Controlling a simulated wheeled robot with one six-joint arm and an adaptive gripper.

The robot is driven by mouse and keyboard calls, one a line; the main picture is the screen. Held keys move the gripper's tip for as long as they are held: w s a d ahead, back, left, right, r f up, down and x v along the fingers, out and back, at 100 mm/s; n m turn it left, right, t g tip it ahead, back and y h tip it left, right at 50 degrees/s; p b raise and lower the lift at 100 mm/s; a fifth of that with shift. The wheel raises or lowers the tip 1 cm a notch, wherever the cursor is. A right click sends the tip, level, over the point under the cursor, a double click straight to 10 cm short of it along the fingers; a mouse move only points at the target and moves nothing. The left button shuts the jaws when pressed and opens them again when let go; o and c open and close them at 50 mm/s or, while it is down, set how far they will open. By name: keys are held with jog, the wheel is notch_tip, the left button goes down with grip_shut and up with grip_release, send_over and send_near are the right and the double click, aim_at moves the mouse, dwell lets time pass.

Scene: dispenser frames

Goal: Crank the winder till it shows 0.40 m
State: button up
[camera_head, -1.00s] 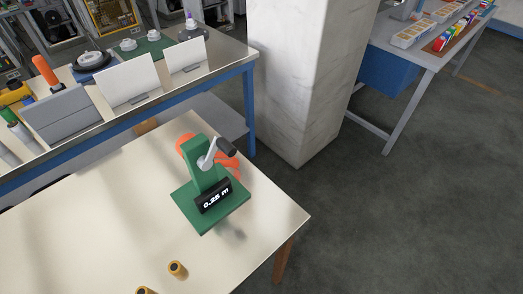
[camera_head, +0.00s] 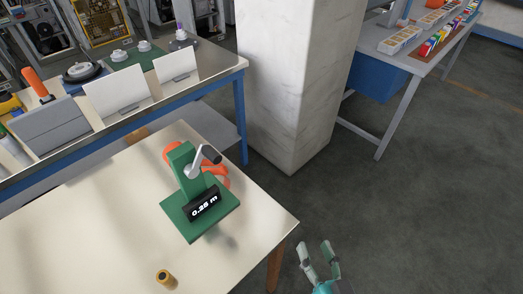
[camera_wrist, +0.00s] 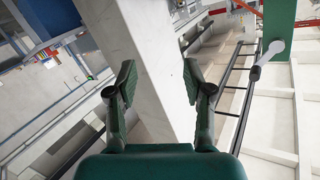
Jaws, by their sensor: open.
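The green winder (camera_head: 199,195) stands on the cream table near its right corner. Its black display reads 0.25 m. An orange reel (camera_head: 219,176) shows behind its post. The grey crank (camera_head: 197,163) points up and right, ending in a dark handle (camera_head: 211,154). My gripper (camera_head: 317,247) is open and empty, beyond the table's right edge, to the lower right of the winder and apart from it. In the wrist view my open gripper (camera_wrist: 158,85) has nothing between its fingers; the crank (camera_wrist: 268,55) and part of the green post show at the upper right.
The cream table (camera_head: 90,235) has clear room left of the winder. A brass-coloured cylinder (camera_head: 165,279) stands at its front. A white pillar (camera_head: 300,90) rises behind. A workbench (camera_head: 215,72) with boards and tools is at the back left.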

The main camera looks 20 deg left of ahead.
jog(key=w+a+r+n+g+y, duration=0.2)
jog(key=a+r+n+y, duration=0.15)
jog(key=a+r, duration=0.4)
jog(key=n+g+y, duration=0.4)
jog(key=n+g, duration=0.1)
send_near(218, 161)
jog(key=x, duration=1.1)
jog(key=shift+w+a, duration=0.2)
jog(key=shift+a, duration=0.05)
grip_shut()
